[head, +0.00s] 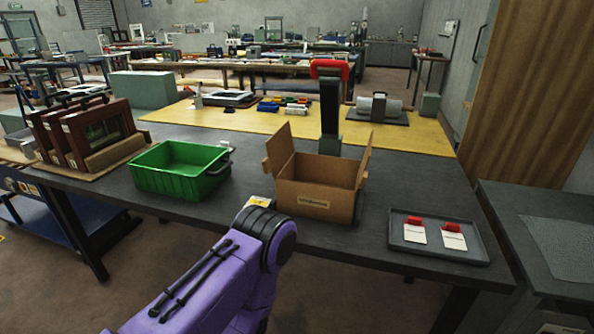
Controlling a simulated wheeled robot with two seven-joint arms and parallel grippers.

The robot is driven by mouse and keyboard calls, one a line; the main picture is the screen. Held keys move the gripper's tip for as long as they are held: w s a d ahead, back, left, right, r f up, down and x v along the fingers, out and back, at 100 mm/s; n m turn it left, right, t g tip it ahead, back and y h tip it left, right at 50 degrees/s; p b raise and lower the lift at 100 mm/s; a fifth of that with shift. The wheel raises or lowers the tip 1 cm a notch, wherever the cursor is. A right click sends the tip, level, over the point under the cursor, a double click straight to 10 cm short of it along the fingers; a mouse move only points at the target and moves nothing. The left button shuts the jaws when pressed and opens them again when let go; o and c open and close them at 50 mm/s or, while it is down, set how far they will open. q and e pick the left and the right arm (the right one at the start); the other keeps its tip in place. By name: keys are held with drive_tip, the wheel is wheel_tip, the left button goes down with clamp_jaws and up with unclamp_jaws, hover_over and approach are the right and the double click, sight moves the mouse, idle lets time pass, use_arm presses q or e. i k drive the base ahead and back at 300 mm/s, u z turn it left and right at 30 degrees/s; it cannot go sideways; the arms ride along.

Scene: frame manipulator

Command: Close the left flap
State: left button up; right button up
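An open cardboard box (316,201) with a printed label on its front stands on the dark table, right of the green crate. Its left flap (279,147) stands up, leaning slightly outward. Its right flap (364,157) also stands up. The top of the box is open between them, and its floor is hidden. A purple arm of mine with a black joint comes up from the bottom left and ends in front of the table, left of the box. I see no fingers of either gripper. No contact with the box is visible.
A green crate (181,181) stands left of the box, and a grey tray (439,252) with two red-and-white items lies right. A dark post with a red top (329,68) stands behind the box. Brown frames (98,139) stand at far left.

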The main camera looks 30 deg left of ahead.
sight(280, 147)
drive_tip(key=z, duration=2.1)
drive_tip(key=k, duration=1.4)
drive_tip(key=u, duration=2.05)
drive_tip(key=i, duration=0.15)
